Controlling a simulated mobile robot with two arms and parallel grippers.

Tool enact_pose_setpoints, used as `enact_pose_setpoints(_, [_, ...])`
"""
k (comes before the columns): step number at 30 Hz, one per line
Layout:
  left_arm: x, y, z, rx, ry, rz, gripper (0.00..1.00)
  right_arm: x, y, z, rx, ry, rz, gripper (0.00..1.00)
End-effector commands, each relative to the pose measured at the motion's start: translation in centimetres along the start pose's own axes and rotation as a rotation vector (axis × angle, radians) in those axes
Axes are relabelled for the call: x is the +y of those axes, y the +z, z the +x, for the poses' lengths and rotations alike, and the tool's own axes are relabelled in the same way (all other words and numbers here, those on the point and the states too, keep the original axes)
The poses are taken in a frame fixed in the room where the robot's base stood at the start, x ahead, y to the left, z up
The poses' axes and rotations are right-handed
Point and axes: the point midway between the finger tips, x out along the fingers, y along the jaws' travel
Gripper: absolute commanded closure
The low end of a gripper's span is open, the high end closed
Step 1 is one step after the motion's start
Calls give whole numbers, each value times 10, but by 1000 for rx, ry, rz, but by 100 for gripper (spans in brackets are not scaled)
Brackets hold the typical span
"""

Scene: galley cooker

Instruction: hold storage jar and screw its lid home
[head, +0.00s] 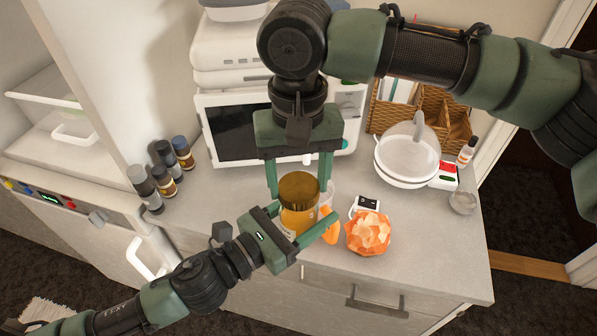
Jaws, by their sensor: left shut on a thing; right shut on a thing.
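The storage jar (291,222) stands upright near the counter's front edge, with amber contents. Its round brown-gold lid (298,187) sits on top; I cannot tell how tightly it is seated. My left gripper (306,217) comes in low from the left and is shut on the jar body, a finger on each side. My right gripper (299,188) comes down from above, and its two fingers are shut on the lid from left and right. The fingers hide parts of the jar's sides.
A faceted orange ornament (368,234) and a small black-and-white device (367,206) stand just right of the jar. A white lidded bowl (406,162) is further right. Several small bottles (165,181) stand at left. A microwave (236,130) is behind. The counter's front right is clear.

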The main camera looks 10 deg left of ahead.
Motion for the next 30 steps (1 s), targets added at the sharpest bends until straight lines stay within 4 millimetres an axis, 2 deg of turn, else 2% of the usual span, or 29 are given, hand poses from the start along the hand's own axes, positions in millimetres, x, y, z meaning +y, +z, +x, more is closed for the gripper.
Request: enact_pose_setpoints(30, [0, 2, 0, -3, -1, 1, 100, 0, 0, 11, 0, 0, -1, 78])
